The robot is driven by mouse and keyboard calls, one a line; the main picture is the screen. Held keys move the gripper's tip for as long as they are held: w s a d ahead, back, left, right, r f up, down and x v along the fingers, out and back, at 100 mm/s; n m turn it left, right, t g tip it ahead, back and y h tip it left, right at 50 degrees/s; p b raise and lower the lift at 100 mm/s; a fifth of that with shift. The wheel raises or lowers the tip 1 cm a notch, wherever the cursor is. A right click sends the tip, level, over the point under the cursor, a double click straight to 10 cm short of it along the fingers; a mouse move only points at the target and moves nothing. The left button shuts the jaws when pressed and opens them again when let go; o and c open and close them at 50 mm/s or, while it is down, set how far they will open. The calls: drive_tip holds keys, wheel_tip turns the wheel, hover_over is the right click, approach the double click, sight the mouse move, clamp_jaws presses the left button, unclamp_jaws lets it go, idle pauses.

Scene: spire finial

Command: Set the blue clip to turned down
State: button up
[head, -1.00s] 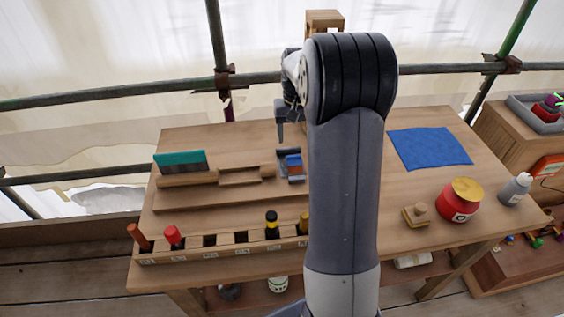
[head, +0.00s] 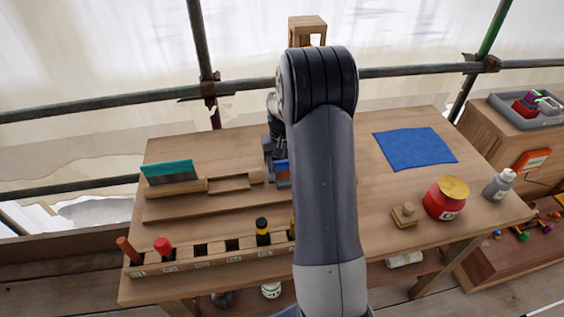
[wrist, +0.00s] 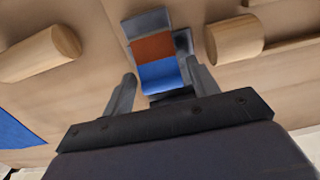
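The blue clip (wrist: 160,77) shows in the wrist view as a blue face next to an orange-brown band, with grey parts around it. In the head view only a sliver of the clip (head: 282,167) shows beside my arm, which hides the rest. My gripper (wrist: 161,69) is open, with its two grey fingers on either side of the clip's blue part. I cannot tell whether the fingers touch it. In the head view my gripper is low over the bench at the clip, largely hidden.
Rounded wooden pieces (wrist: 40,53) (wrist: 235,40) lie either side of the clip. The wooden workbench (head: 375,190) also holds a teal-backed tool (head: 167,168), a slotted rack (head: 205,257), a blue cloth (head: 415,149), a red jar (head: 446,198) and a grey bottle (head: 498,185). Bare wood lies right of my arm.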

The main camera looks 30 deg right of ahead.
drive_tip(key=c, duration=0.8)
drive_tip(key=shift+r, duration=0.1)
drive_tip(key=shift+w+p, duration=0.1)
drive_tip(key=shift+p, duration=0.35)
drive_tip(key=shift+w+f+g+p, duration=0.2)
drive_tip(key=shift+g+p, duration=0.6)
drive_tip(key=shift+w+d+f+g+y+p, duration=0.1)
drive_tip(key=shift+f+g+y+p, duration=0.3)
drive_tip(key=shift+g+p, duration=0.2)
drive_tip(key=o, duration=1)
